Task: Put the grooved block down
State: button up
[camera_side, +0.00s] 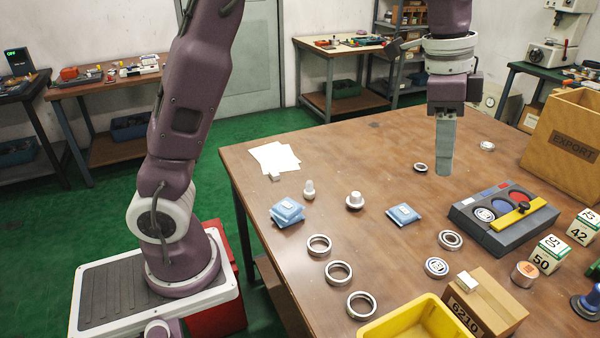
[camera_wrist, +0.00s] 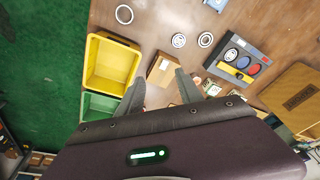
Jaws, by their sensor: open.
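My gripper (camera_side: 444,170) hangs above the far right part of the brown table, fingers pointing down. In the wrist view its two fingers (camera_wrist: 160,76) stand apart with nothing seen held between them. I cannot tell for sure which piece is the grooved block. A small off-white block (camera_side: 466,283) lies on top of the cardboard box, away from the gripper; any groove in it is too small to make out. Another small pale block (camera_side: 274,177) lies by the white papers.
A dark tray with round wells and a yellow bar (camera_side: 500,228) lies right of the gripper, near the EXPORT box (camera_side: 573,150). Cardboard box (camera_side: 485,312) and yellow bin (camera_side: 410,325) stand in front. Several metal rings (camera_side: 338,272) and blue packets (camera_side: 287,211) are spread around. The table's back middle is clear.

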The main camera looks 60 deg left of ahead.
jog(key=s+a+r+n+t, duration=0.1)
jog(key=s+a+r+n, duration=0.15)
jog(key=s, duration=0.45)
jog(key=s+a+r+n+t, duration=0.1)
jog(key=s+a+r+n, duration=0.15)
jog(key=s, duration=0.35)
jog(key=s+a+f+n+t, duration=0.1)
jog(key=s+f+n, duration=0.1)
jog(key=s, duration=0.5)
jog(key=s+f+n+t+y, duration=0.1)
jog(key=s+f+n, duration=0.2)
jog(key=s, duration=0.4)
jog(key=shift+a+f, duration=0.35)
jog(key=shift+f, duration=0.2)
jog(key=shift+o, duration=0.5)
